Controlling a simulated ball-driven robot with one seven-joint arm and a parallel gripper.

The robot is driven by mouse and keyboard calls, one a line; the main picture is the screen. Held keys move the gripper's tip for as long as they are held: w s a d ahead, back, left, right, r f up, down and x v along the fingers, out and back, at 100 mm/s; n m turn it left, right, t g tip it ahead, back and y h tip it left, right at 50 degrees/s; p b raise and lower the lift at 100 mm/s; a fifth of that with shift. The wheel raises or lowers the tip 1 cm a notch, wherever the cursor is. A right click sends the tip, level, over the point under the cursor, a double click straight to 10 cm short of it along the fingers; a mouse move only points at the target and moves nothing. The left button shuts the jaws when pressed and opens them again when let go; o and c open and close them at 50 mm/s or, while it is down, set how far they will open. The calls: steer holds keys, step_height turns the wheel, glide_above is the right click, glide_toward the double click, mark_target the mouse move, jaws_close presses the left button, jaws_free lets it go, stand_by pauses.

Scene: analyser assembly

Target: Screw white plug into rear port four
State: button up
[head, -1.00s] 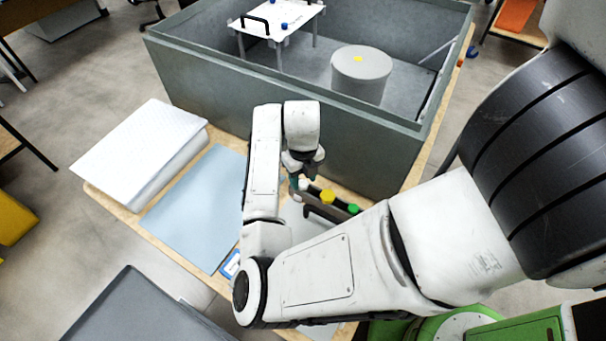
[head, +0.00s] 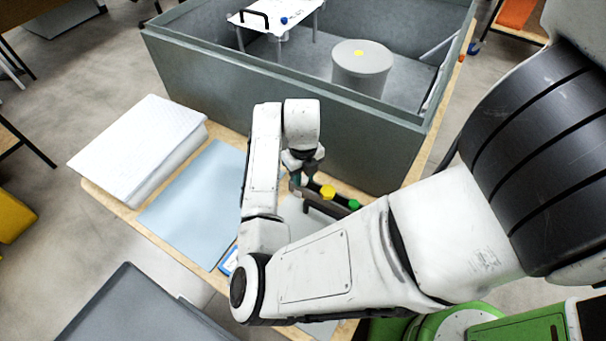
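My gripper (head: 301,180) points down at the near side of the large grey open-topped box (head: 275,125), over a dark rack on the table. It is small and partly dark in the head view, so I cannot tell whether its fingers are open or shut. The white plug is not visible now; the gripper covers the left end of the rack. A yellow plug (head: 327,192) and a green plug (head: 354,204) stand in the rack just right of the gripper. No port marked four can be made out.
A white slab (head: 135,140) and a pale blue mat (head: 192,205) lie on the wooden table, left of my arm. Inside the box stand a grey cylinder (head: 362,75) with a yellow spot and a white legged plate (head: 290,12) with a black handle. The box walls are high.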

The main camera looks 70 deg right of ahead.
mark_target(303, 179)
jaws_close()
steer(key=shift+r, duration=0.1)
steer(key=shift+r+p, duration=2.5)
steer(key=shift+r, duration=0.9)
